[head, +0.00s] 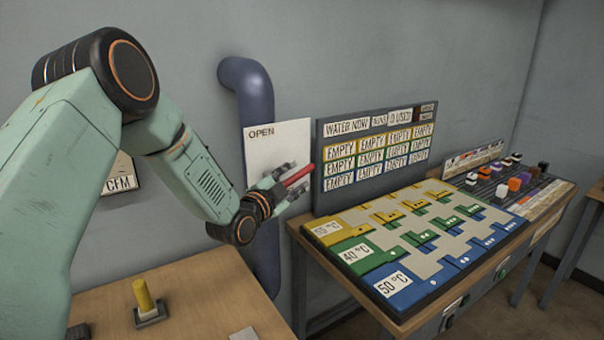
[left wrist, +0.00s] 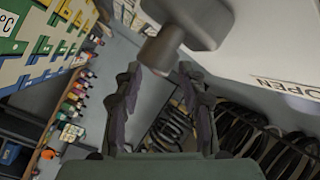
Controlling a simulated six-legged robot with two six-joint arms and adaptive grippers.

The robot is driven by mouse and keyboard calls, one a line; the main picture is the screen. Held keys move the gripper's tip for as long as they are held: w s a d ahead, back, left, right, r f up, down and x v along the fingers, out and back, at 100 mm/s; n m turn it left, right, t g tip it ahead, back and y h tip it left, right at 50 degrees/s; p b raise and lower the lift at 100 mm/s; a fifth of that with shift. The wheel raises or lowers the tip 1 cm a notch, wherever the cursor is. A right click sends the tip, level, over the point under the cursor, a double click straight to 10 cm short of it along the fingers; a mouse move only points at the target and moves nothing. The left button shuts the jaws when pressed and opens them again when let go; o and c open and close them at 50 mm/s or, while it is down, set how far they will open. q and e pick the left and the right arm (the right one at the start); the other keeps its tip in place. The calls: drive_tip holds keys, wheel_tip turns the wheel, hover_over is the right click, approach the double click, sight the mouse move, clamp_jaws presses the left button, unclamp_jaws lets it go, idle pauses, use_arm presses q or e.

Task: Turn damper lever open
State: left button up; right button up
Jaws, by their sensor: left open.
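A white damper plate (head: 268,150) with the word OPEN at its top left is in front of a blue pipe on the wall. A red bar (head: 298,176), which looks like the damper lever's handle, sticks out at the plate's lower right. My left gripper (head: 287,181) is open at this red bar, with fingers around or beside it; contact cannot be told. In the left wrist view the plate (left wrist: 265,50) shows at the upper right. A dark grey lever part (left wrist: 160,52) lies just ahead of the open fingers (left wrist: 160,75). My right gripper is not in view.
A board with EMPTY labels (head: 375,150) stands close to the right of the plate. Below it is a table with a coloured temperature panel (head: 420,235). A wooden table (head: 205,300) with a yellow peg (head: 143,296) is at the lower left. A blue pipe (head: 255,95) runs down the wall.

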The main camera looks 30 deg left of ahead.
sight(298, 175)
use_arm(q)
drive_tip(key=w, duration=0.3)
drive_tip(key=shift+w+d+f, duration=0.1)
drive_tip(key=shift+w+d, duration=0.05)
drive_tip(key=shift+d, duration=0.1)
drive_tip(key=shift+a+r, duration=0.1)
drive_tip(key=shift+r, duration=0.15)
drive_tip(key=shift+w+f, duration=0.15)
drive_tip(key=shift+w, duration=0.2)
drive_tip(key=shift+c, duration=1.4)
drive_tip(key=shift+s, duration=0.3)
drive_tip(key=c, duration=0.5)
drive_tip(key=shift+w, duration=0.1)
clamp_jaws()
